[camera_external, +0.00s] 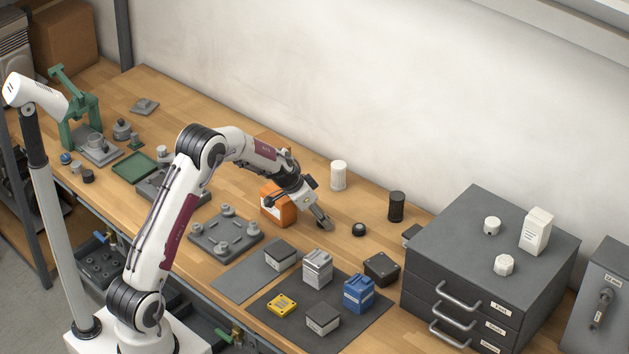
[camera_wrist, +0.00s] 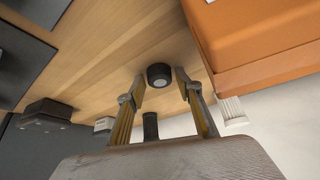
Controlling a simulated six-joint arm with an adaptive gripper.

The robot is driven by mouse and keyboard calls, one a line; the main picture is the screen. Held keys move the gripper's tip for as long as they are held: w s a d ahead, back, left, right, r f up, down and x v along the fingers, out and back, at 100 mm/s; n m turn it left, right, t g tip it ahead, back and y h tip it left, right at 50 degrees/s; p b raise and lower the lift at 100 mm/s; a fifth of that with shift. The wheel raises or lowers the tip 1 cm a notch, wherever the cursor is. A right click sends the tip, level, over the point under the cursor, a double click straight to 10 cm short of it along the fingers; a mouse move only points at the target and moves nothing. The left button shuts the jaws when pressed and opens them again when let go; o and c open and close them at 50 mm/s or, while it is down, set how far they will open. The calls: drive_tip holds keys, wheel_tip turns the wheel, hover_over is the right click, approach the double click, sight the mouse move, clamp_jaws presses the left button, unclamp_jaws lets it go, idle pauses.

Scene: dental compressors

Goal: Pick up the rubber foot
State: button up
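The rubber foot looks to be the short black round piece (camera_external: 358,229) standing alone on the wooden bench, to the right of my gripper.
An orange box (camera_external: 277,204) stands close to the left of my gripper. A white cylinder (camera_external: 339,175) and a taller black cylinder (camera_external: 396,206) stand behind and to the right. A dark mat (camera_external: 345,333) with several blocks lies in front, and a grey drawer cabinet (camera_external: 485,250) stands right.

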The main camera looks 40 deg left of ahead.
drive_tip(key=c, duration=0.4)
drive_tip(key=shift+c, duration=0.2)
drive_tip(key=shift+r, duration=0.15)
wheel_tip(320, 180, up, 10)
idle(0.4)
idle(0.4)
